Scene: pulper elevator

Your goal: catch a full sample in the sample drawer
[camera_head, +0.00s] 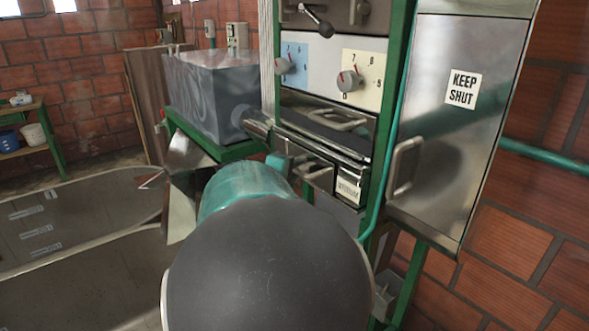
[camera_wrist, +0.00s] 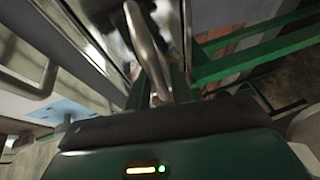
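The machine front holds two drawers in the head view. The upper one (camera_head: 335,120) is wide, with a bar handle. The lower one (camera_head: 348,188) is small, with a bar handle (camera_head: 318,177) and a white label I cannot read, so I cannot tell for sure which is the sample drawer. My arm's dark round joint and teal link hide much below and left of it. My gripper (camera_wrist: 165,102) is close to a metal bar handle (camera_wrist: 148,48) in the wrist view. Its fingers do not show clearly, nor whether they hold the bar. No sample is visible.
Two dials (camera_head: 348,80) (camera_head: 293,75) and a black-knobbed lever (camera_head: 318,22) sit above the drawers. A closed metal cabinet marked KEEP SHUT (camera_head: 462,150) stands right. A grey tank (camera_head: 222,95) stands left on a green frame. The floor at left holds long flat trays (camera_head: 75,225).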

